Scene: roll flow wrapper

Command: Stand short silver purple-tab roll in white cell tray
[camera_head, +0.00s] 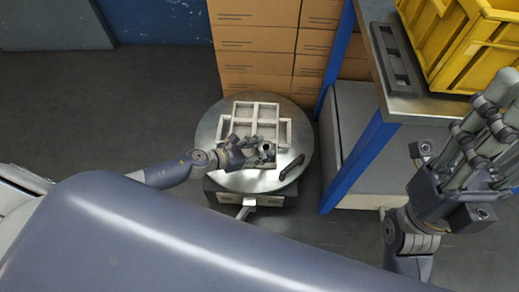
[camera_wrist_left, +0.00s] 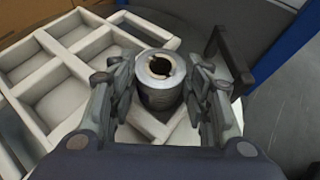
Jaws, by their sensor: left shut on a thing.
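The white cell tray (camera_head: 279,103) lies on a round metal table; its walls and several cells also show in the left wrist view (camera_wrist_left: 24,114). My left gripper (camera_head: 256,146) is shut on a short silver roll (camera_head: 266,148) at the tray's front right part. In the left wrist view the roll (camera_wrist_left: 157,97) is upright between the two fingers (camera_wrist_left: 160,92), its open core facing up.
The round table (camera_head: 208,132) has a dark handle-like bar (camera_head: 292,167) at its right front, near the tray. Cardboard boxes (camera_head: 255,60) stand behind. A blue-legged bench (camera_head: 358,160) with a yellow crate (camera_head: 462,45) stands at the right. Floor at the left is clear.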

